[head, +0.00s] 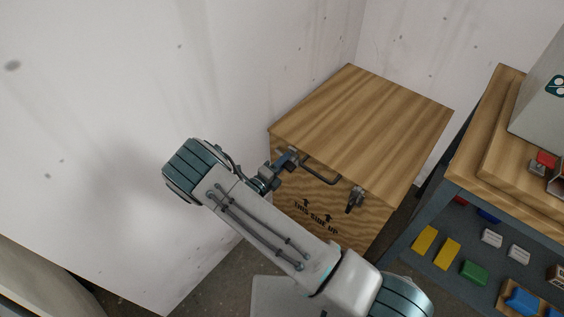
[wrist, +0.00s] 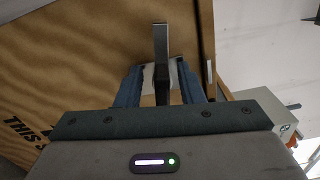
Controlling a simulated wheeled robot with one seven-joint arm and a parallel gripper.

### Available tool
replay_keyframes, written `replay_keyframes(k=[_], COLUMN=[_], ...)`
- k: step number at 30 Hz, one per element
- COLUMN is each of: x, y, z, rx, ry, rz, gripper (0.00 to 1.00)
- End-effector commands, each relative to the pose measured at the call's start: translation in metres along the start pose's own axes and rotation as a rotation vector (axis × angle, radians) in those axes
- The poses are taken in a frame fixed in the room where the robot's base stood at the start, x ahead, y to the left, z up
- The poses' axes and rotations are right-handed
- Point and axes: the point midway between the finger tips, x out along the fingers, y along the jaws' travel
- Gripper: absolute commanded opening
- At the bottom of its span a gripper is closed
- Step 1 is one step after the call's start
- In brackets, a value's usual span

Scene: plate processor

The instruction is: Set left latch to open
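The wooden crate (head: 400,120) stands in the corner, lid down, with "THIS SIDE UP" on its front. The right latch (head: 355,198) is a dark metal piece on the front near the lid edge. The left latch is mostly hidden behind my gripper (head: 285,160) in the head view. In the wrist view the left latch (wrist: 161,45) is a metal bar running up the picture between the blue fingers of my gripper (wrist: 162,82). The fingers stand apart on either side of it. Whether either finger touches the bar is unclear.
A dark handle (head: 322,172) is on the crate front between the latches, close right of my gripper. White walls (head: 250,60) stand behind and left of the crate. A shelf unit (head: 450,190) with coloured blocks is at the right, a narrow gap away.

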Motion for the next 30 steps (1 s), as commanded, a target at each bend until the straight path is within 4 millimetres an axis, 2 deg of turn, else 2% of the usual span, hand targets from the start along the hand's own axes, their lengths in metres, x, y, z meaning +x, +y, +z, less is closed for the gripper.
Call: replay_keyframes(k=[5, 8, 21, 25, 30], x=[-0.002, -0.012, -0.106, -0.125, -0.136], y=[-0.001, -0.001, 0.0, 0.0, 0.0], z=[0.0, 0.001, 0.001, 0.001, 0.001], rx=[0.0, 0.0, 0.001, 0.0, -0.001], ry=[0.0, -0.001, -0.003, -0.001, 0.0], rz=[-0.001, 0.0, 0.001, 0.001, -0.001], gripper=[0.35, 0.35, 0.35, 0.35, 0.35])
